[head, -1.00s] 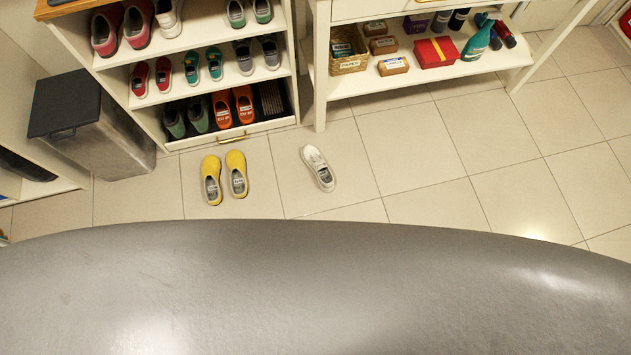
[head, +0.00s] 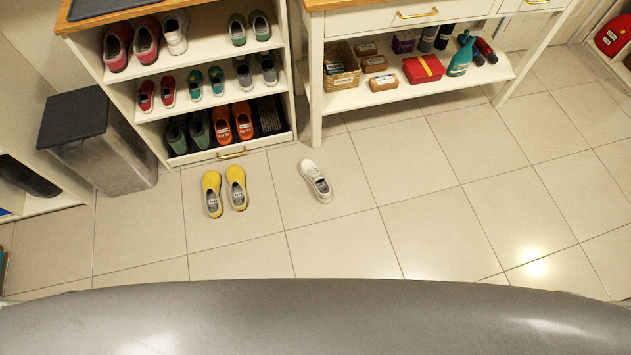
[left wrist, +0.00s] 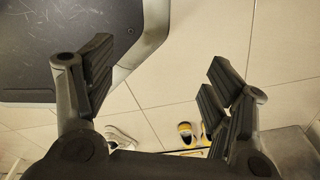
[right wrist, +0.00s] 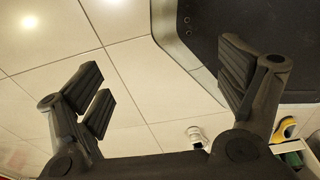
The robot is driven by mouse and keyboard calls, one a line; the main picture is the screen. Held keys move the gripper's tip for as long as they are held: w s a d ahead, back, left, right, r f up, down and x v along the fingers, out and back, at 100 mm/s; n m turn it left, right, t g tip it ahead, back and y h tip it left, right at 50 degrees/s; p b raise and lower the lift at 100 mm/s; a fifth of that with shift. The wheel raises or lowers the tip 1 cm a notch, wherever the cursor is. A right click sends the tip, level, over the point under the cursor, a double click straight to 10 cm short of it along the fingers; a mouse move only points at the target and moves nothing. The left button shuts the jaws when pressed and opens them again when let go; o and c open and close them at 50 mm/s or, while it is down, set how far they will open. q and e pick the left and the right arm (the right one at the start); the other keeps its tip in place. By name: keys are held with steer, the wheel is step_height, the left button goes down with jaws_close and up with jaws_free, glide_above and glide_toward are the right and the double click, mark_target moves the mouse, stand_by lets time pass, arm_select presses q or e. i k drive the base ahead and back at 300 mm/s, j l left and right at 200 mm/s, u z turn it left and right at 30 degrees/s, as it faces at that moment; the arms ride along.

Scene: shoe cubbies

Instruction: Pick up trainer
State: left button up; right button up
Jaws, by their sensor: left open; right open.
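A single white trainer (head: 316,181) with a grey inside lies on the tiled floor in the head view, right of a pair of yellow shoes (head: 224,191). The trainer also shows at the bottom of the left wrist view (left wrist: 121,138) and the right wrist view (right wrist: 198,136), partly cut off by my gripper parts. A similar white shoe (head: 174,33) stands on the cubby's top shelf. My left gripper (left wrist: 160,78) is open and empty, well away from the trainer. My right gripper (right wrist: 163,80) is open and empty, also apart from it. Neither gripper shows in the head view.
The shoe cubby (head: 282,75) holds several pairs behind the floor shoes. A grey bin (head: 100,150) stands left. A bench (head: 316,90) at the right carries boxes, a basket (head: 342,78) and bottles on its low shelf. The floor (head: 440,220) around the trainer is clear.

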mark_target(309, 170)
steer(key=i+l+u, duration=0.2)
steer(key=u, duration=0.25)
steer(key=i+l+u, duration=0.15)
steer(key=l+u, duration=0.3)
steer(key=j, duration=0.1)
